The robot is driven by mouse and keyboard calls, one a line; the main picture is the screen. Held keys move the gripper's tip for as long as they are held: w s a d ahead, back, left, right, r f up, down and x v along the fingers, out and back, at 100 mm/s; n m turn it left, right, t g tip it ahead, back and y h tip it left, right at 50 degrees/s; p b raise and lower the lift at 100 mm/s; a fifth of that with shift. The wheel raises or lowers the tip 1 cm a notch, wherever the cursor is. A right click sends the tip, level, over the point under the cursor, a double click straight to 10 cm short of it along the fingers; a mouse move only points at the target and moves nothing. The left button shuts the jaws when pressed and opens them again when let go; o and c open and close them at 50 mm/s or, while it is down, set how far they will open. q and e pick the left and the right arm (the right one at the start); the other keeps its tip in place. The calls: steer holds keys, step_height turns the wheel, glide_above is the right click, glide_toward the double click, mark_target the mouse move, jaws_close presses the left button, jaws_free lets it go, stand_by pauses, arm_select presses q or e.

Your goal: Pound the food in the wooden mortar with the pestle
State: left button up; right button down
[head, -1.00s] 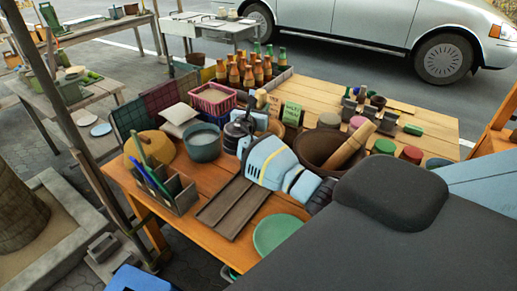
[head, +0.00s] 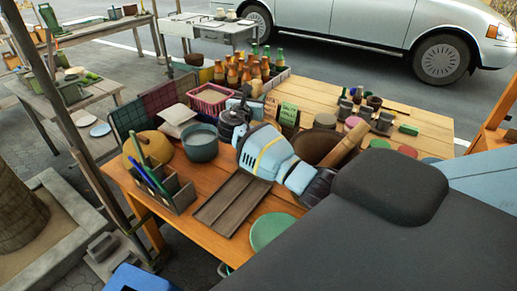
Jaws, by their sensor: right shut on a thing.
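The wooden mortar (head: 309,144) is a wide brown bowl on the orange table, just right of my right forearm, which hides part of it. The pestle (head: 347,145) stands tilted in the mortar, its light wooden end leaning up to the right over the rim. I cannot see food inside. My right gripper (head: 234,117) is dark, at the far end of the light blue forearm, left of the mortar and apart from the pestle. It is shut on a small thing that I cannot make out. My left gripper is not in view.
A teal pot (head: 201,142), a pink basket (head: 210,100) and several bottles (head: 250,72) crowd the table's left and back. A brown tray (head: 231,201) and a green plate (head: 268,231) lie at the front. Small jars (head: 380,121) stand on the right.

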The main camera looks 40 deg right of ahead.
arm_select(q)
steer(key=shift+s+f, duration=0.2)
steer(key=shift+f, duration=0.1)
arm_select(e)
steer(key=shift+r, duration=0.1)
